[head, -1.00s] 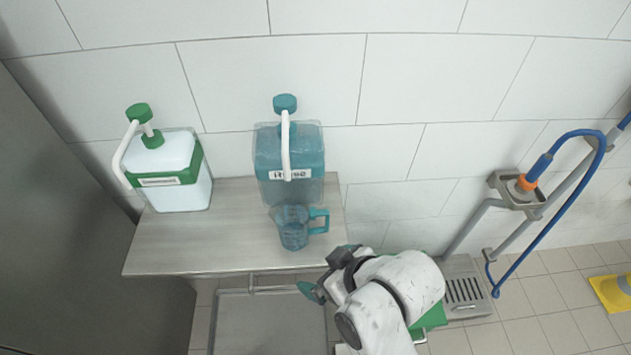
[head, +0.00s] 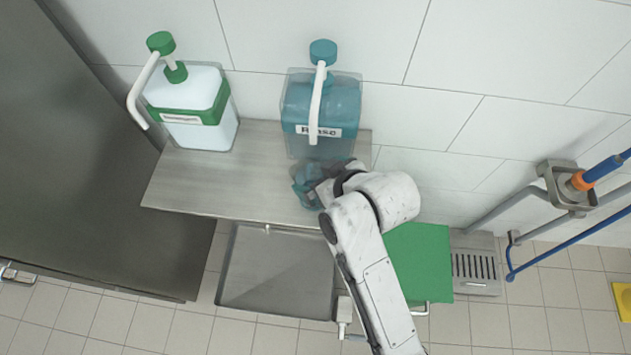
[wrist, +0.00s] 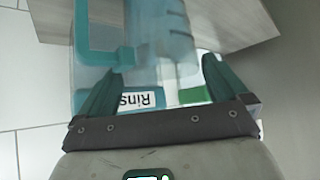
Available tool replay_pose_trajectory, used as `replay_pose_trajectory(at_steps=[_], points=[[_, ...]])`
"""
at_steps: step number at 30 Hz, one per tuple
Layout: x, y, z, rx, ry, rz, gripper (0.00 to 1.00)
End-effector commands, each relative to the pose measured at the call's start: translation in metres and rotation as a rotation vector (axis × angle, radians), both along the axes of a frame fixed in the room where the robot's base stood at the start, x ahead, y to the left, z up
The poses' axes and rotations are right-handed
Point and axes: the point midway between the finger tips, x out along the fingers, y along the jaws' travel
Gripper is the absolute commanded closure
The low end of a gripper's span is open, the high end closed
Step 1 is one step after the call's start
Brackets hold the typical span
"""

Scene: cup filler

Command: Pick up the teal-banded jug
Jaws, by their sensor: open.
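The teal see-through jug (head: 303,174) stands on the steel shelf below the teal dispenser. In the head view my gripper hides most of it. In the wrist view the jug (wrist: 166,28) shows at the top centre, with its teal handle (wrist: 84,35) to the left. My gripper (wrist: 162,72) is open, its two teal fingers pointing toward the jug with a gap between them. The jug's lower body lies in line with that gap. In the head view my gripper (head: 316,188) is at the jug's right front; I cannot tell whether they touch.
The teal "Rinse" dispenser (head: 320,110) stands close behind the jug. A white dispenser with a green band (head: 195,110) stands at the left. The shelf (head: 230,180) is bare between them at the front. A steel basin (head: 275,275) lies below, a green panel (head: 418,260) to the right.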

Motion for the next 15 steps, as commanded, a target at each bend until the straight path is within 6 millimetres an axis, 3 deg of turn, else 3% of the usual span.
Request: replay_pose_trajectory(at_steps=[9, 15], points=[[0.019, 0.02, -0.027, -0.002, 0.003, 0.001, 0.0], [0.024, 0.024, -0.033, 0.0, 0.0, 0.0, 0.0]])
